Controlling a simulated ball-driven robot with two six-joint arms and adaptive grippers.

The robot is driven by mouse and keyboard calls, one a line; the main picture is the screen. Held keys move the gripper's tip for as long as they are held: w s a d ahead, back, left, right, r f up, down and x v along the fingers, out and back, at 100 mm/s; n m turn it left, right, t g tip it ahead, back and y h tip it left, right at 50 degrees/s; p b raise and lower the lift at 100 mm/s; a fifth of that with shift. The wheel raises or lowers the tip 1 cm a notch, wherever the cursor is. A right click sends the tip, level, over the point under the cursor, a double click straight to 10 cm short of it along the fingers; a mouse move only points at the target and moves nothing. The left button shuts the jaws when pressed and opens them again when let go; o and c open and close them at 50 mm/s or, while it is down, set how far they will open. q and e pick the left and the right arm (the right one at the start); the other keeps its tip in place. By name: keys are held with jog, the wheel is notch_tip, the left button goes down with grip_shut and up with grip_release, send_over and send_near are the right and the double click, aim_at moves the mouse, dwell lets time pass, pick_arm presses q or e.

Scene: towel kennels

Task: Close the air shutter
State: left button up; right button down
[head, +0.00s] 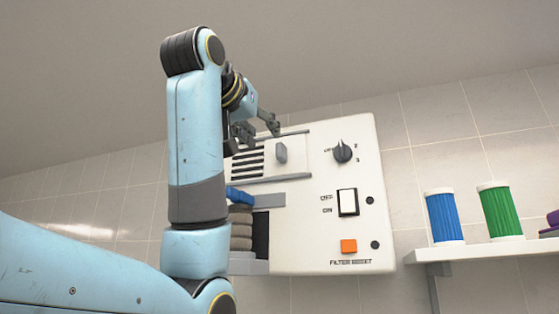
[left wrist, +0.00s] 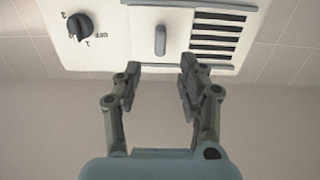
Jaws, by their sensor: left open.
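The air shutter (head: 294,158) is a pale sliding plate between two grey rails on the white panel, with a grey upright handle (head: 281,153). Dark vent slots (head: 248,162) show uncovered to the left of the plate. In the left wrist view the panel appears upside down, with the handle (left wrist: 160,40) near the top middle and the slots (left wrist: 222,34) to its right. My left gripper (head: 258,128) is open and empty. It is near the shutter's upper edge; in the wrist view its fingers (left wrist: 160,78) point toward the handle, one to each side, apart from it. My right gripper is not in view.
The panel also carries a dial (head: 343,152), a white OFF/ON switch (head: 348,202) and an orange button (head: 348,246). Rolled towels (head: 241,225) sit at its lower left. A shelf (head: 480,249) at right holds a blue roll (head: 444,217) and a green roll (head: 501,212).

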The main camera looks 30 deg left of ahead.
aim_at(278, 150)
pick_arm(q)
jog(key=p+x, duration=0.2)
jog(key=x, duration=0.3)
jog(key=p+x, duration=0.2)
jog(key=x, duration=0.3)
jog(key=shift+a+r, duration=0.15)
jog(key=shift+r, duration=0.1)
jog(key=shift+w, duration=0.3)
jog(key=shift+f, duration=0.1)
grip_shut()
jog(key=shift+a, duration=0.1)
